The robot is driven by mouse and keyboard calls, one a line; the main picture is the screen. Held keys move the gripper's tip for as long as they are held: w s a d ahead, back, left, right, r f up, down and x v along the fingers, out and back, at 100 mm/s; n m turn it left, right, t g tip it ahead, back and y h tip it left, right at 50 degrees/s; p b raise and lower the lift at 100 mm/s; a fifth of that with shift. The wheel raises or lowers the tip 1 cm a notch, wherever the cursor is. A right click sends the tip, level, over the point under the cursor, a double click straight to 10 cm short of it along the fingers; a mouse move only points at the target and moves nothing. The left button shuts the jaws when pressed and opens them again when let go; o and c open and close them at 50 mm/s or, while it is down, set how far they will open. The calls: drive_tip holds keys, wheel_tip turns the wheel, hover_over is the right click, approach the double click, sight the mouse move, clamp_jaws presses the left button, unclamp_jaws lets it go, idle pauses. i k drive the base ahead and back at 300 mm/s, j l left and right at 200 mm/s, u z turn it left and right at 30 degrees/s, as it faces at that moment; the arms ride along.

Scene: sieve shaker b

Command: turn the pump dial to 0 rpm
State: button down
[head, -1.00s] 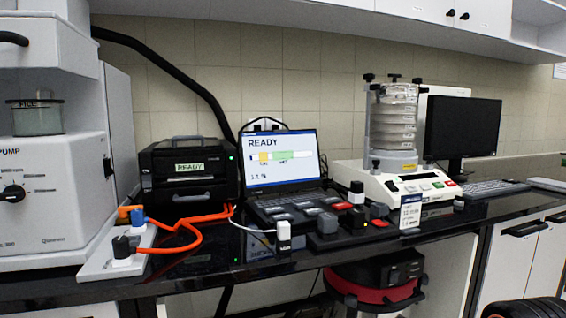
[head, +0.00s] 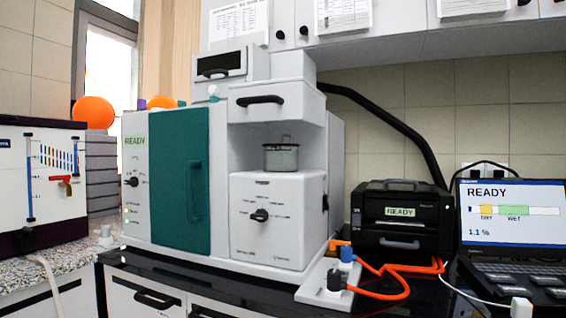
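The pump dial (head: 260,215) is a small black knob on the white front panel (head: 279,240) of a lab machine, below a recess that holds a grey-green lidded pot (head: 281,157). Marks ring the dial, but they are too small to read and I cannot tell which one it points to. A second black dial (head: 131,181) sits on the machine's narrow left panel, under a green READY label, beside a teal door (head: 181,178). My gripper is not in view, and nothing covers the pump dial.
A white valve plate (head: 322,298) with orange tubing (head: 385,290) lies on the black counter in front of the machine's right side. A black box (head: 400,215) and a laptop (head: 512,215) stand to the right. A white, blue-gauged device (head: 55,165) stands at left.

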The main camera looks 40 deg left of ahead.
sight(261, 215)
drive_tip(key=u, duration=1.75)
